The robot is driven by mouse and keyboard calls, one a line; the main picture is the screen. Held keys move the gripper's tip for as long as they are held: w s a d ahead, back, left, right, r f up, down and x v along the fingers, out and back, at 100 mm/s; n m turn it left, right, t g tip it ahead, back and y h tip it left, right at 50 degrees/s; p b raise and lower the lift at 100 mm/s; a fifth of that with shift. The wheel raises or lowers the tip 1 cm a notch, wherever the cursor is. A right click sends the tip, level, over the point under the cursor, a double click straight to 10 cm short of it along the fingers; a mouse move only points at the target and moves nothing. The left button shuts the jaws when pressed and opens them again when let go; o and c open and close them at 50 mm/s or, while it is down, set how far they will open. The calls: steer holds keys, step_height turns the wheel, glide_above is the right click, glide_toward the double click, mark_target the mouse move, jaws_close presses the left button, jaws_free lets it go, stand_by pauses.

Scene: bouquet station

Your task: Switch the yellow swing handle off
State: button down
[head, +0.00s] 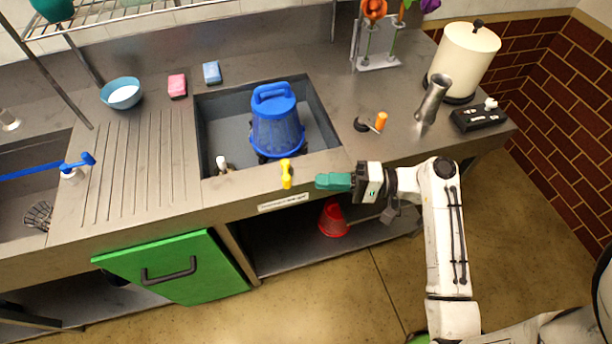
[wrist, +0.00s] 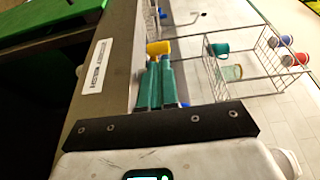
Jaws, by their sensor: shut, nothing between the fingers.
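The yellow swing handle (head: 286,174) is on the counter's front edge, just in front of the sink (head: 232,117). In the head view it stands roughly upright. My gripper (head: 319,181) has green fingers and is to the right of the handle, with a small gap between them in the head view. The fingers (wrist: 160,62) are shut and empty. In the wrist view the yellow handle (wrist: 159,48) appears just beyond the fingertips, its lower part partly hidden by them.
A blue bucket (head: 276,130) stands in the sink. A white-topped knob (head: 222,163) is left of the handle. An orange-handled item (head: 381,121) and a metal vase (head: 433,100) stand on the right counter. A green door (head: 180,268) is below; a red cone-shaped object (head: 332,219) sits under the counter.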

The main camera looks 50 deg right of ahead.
mark_target(286, 171)
steer(key=shift+p+x, duration=0.5)
steer(key=shift+x, duration=1.95)
